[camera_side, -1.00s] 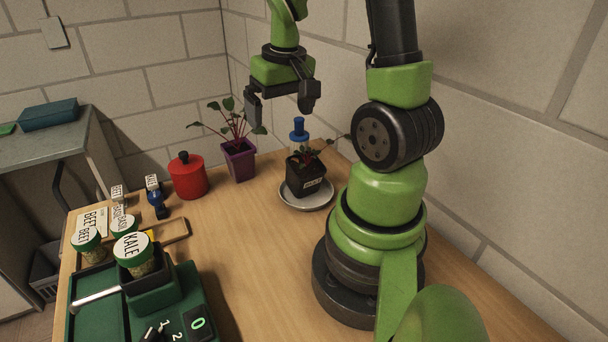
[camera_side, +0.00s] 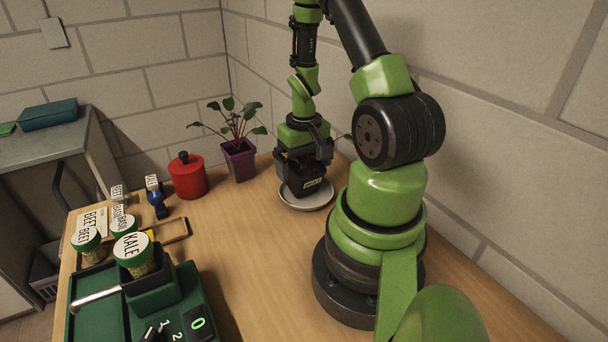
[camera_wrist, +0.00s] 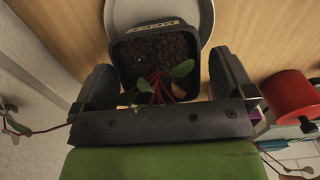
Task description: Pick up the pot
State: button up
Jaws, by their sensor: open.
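A black pot (camera_side: 304,189) with a white label stands on a pale grey saucer (camera_side: 318,203) on the table. In the wrist view the pot (camera_wrist: 157,34) holds dark soil and a small seedling (camera_wrist: 165,82) with red stems and green leaves. The saucer's rim (camera_wrist: 113,14) shows behind it. My gripper (camera_side: 303,166) is low over the pot in the side view, pointing down. In the wrist view my gripper (camera_wrist: 163,85) is open, with one finger on each side of the pot. I cannot tell whether the fingers touch it.
A purple pot (camera_side: 239,163) with a leafy plant and a red lidded canister (camera_side: 187,177) stand left of the saucer. A green scale (camera_side: 180,300) and several labelled jars (camera_side: 134,254) are at the front left. The brick wall is close behind. The table's middle is clear.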

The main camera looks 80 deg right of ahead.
jog(key=shift+f, duration=0.95)
jog(key=c, duration=1.1)
